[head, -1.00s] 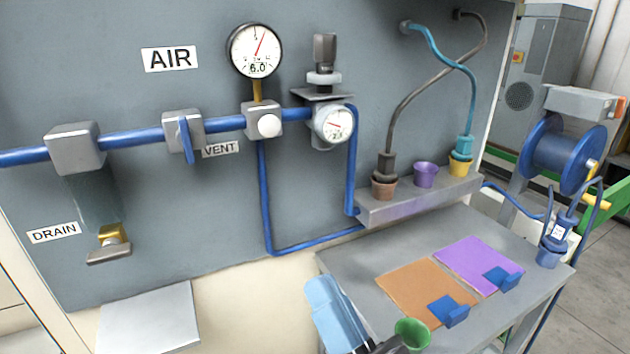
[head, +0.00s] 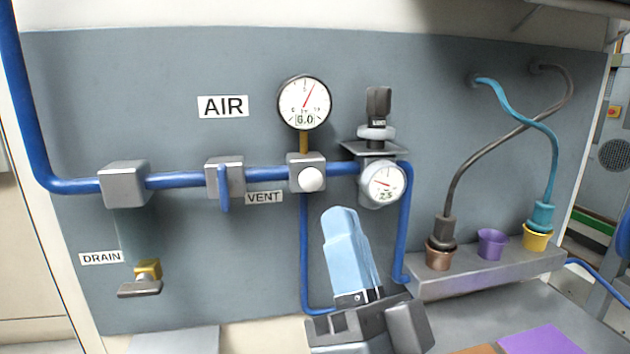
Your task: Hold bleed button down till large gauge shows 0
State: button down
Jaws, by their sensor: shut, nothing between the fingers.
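The large round gauge (head: 304,102) on the grey panel has a red needle pointing up and slightly right, and its display reads 6.0. Below it, a white round button (head: 312,179) stands out from a grey block on the blue pipe; I take it as the bleed button. My gripper (head: 339,214), with light blue fingers, is shut and empty. Its tips point up and appear just below and right of the button in the picture, with a visible gap. How far it stands off the panel I cannot tell.
A smaller gauge (head: 383,183) and a black-topped regulator (head: 377,115) are right of the button. A blue vent lever (head: 224,190) is to its left, and a yellow drain valve (head: 148,270) lower left. A shelf (head: 490,275) with coloured cups is at right.

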aim_at(310, 179)
jog(key=w+a+b, duration=0.2)
jog(key=w+b, duration=0.1)
jog(key=w, duration=0.5)
jog(key=shift+w+a, duration=0.25)
jog(key=shift+w, duration=0.15)
dwell(1.9)
jog(key=shift+w+a+b, duration=0.1)
jog(key=shift+w+b, duration=0.15)
jog(key=shift+b, duration=0.05)
jog(key=shift+w+a, duration=0.15)
jog(key=shift+w, duration=0.3)
dwell(4.2)
